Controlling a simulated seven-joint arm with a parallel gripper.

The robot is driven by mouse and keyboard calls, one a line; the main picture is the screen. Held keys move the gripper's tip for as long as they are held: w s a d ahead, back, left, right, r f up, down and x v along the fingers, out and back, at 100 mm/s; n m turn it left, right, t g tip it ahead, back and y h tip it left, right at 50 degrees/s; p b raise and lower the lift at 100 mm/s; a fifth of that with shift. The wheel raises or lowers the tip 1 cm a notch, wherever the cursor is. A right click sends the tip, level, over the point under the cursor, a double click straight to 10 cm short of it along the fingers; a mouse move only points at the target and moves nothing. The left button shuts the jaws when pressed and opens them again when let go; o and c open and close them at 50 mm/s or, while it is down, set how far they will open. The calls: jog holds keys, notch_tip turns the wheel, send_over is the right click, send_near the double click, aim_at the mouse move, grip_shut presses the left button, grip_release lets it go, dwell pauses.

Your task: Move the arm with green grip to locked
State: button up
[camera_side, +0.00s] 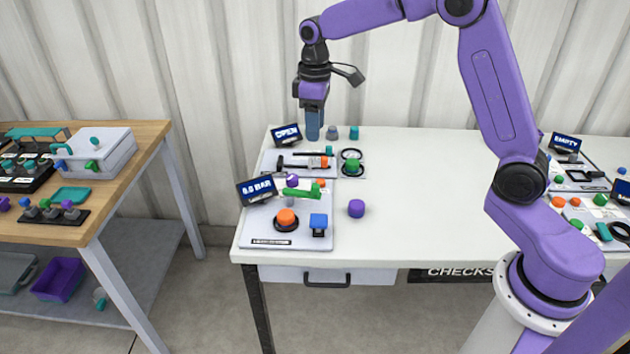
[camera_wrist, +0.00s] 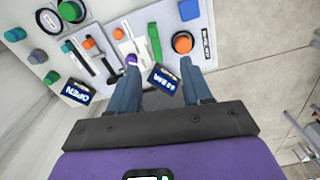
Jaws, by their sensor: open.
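The arm with the green grip (camera_side: 301,191) is on the front panel (camera_side: 262,231), behind the orange mushroom button (camera_side: 286,217). Its green grip also shows in the wrist view (camera_wrist: 155,42), lying lengthwise on the panel. I cannot read any locked mark.
The 8.0 BAR display (camera_side: 257,190) and OPEN display (camera_side: 286,135) stand up from their panels. A blue block (camera_side: 319,222), green knob (camera_side: 352,167) and loose purple cylinder (camera_side: 356,208) are near. The table's middle is clear.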

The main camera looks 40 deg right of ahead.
aim_at(315, 185)
jog(key=f, duration=0.6)
jog(key=w+f, duration=0.1)
jog(key=f, duration=0.4)
jog(key=d+f, duration=0.1)
jog(key=f, duration=0.5)
jog(key=shift+w+d+f, duration=0.1)
jog(key=shift+w+f, duration=0.05)
jog(key=shift+f, duration=0.2)
grip_shut()
